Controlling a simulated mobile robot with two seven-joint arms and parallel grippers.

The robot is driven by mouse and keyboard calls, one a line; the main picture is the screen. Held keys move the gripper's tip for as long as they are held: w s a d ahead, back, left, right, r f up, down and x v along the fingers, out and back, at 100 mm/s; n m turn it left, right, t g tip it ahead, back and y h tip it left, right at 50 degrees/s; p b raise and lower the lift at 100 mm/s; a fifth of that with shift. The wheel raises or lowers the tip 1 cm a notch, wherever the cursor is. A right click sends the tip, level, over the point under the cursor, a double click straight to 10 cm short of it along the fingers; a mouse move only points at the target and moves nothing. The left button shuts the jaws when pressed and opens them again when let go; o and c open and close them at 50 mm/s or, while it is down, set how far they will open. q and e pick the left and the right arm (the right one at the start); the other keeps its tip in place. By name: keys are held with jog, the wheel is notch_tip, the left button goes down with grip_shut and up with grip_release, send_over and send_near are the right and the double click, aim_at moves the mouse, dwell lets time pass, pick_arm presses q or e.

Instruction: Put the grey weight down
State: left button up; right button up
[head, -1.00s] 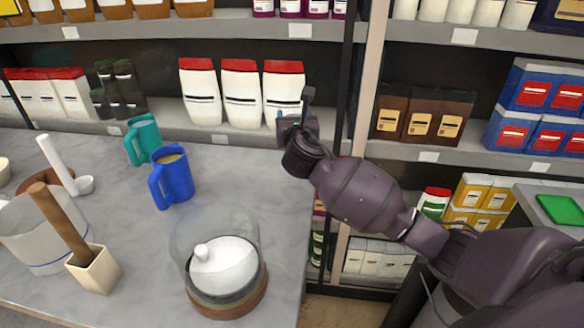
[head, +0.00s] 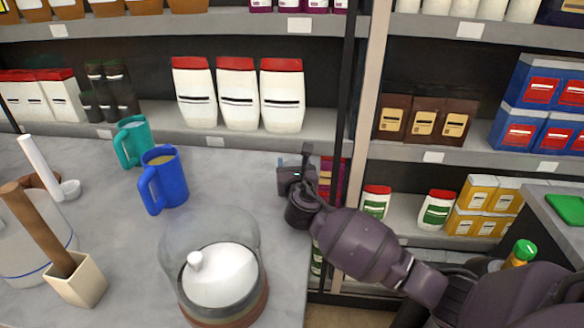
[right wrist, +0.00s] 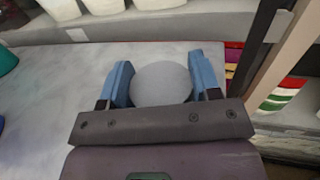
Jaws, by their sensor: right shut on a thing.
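The grey weight (right wrist: 161,86) shows in the right wrist view as a round grey disc between two blue finger pads. My right gripper (head: 292,174) is shut on it, near the right edge of the grey counter (head: 232,186). In the head view the weight is mostly hidden by my gripper. I cannot tell whether the weight touches the counter. My left gripper is not in view.
A glass dome with a white knobbed piece (head: 219,275) stands at the front. A blue mug (head: 166,180) and a teal mug (head: 132,142) stand further left. Shelves with white red-capped containers (head: 238,95) rise behind.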

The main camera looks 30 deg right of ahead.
jog(key=o, duration=1.1)
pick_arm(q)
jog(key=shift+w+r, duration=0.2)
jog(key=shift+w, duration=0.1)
pick_arm(e)
jog(key=shift+o, duration=0.2)
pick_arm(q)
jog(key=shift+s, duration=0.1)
pick_arm(e)
jog(key=shift+s+r, duration=0.1)
jog(key=p+v, duration=0.1)
jog(key=v, duration=0.9)
jog(key=shift+s+a+p, duration=0.15)
jog(key=shift+s+p, duration=0.15)
jog(key=shift+p, duration=0.05)
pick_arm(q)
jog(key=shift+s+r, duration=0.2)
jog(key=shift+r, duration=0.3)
pick_arm(e)
jog(key=shift+s+a, duration=0.2)
jog(key=shift+s, duration=0.35)
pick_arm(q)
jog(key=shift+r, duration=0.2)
